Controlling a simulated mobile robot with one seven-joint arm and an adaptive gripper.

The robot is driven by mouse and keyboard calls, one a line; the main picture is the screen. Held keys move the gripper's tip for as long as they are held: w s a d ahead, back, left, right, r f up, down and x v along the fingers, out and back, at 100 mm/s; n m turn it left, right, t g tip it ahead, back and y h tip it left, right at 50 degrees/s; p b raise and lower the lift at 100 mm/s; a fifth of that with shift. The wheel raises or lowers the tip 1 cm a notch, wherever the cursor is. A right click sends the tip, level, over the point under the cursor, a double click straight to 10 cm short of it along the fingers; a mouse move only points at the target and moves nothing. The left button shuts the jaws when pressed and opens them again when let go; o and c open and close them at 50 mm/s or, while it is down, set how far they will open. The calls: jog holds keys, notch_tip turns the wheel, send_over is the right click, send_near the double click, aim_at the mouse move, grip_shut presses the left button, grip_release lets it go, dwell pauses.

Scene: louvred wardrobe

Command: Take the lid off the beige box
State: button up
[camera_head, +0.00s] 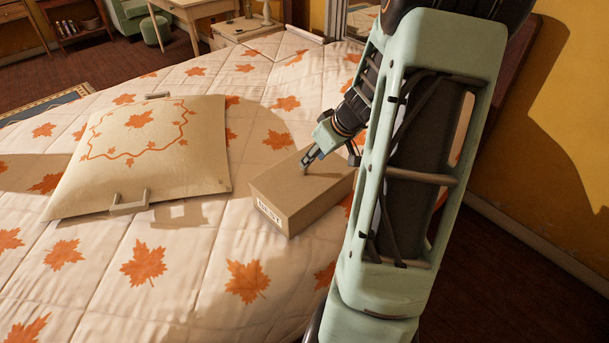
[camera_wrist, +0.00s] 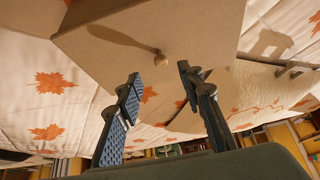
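The beige box (camera_head: 300,198) sits on the leaf-patterned bed with a printed label on its front side. Its lid shows in the wrist view (camera_wrist: 215,30) as a flat tan surface with a small round knob (camera_wrist: 161,61). My gripper (camera_head: 304,164) is over the lid in the head view, pointing down at a slant. In the wrist view my gripper (camera_wrist: 158,74) is open and empty, with one finger on each side of the knob's line. The knob appears just beyond the fingertips, and no contact with it shows. In the head view the knob is hidden.
A large cream cushion (camera_head: 150,150) with a leaf design lies left of the box, with grey handles at its edges (camera_head: 130,204). The bed cover (camera_head: 140,265) is clear in front. A bedside table (camera_head: 243,28) stands behind. A yellow wall (camera_head: 545,140) is at the right.

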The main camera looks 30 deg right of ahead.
aim_at(304, 172)
jog(key=shift+x, duration=3.2)
jog(key=shift+a, duration=0.15)
grip_shut()
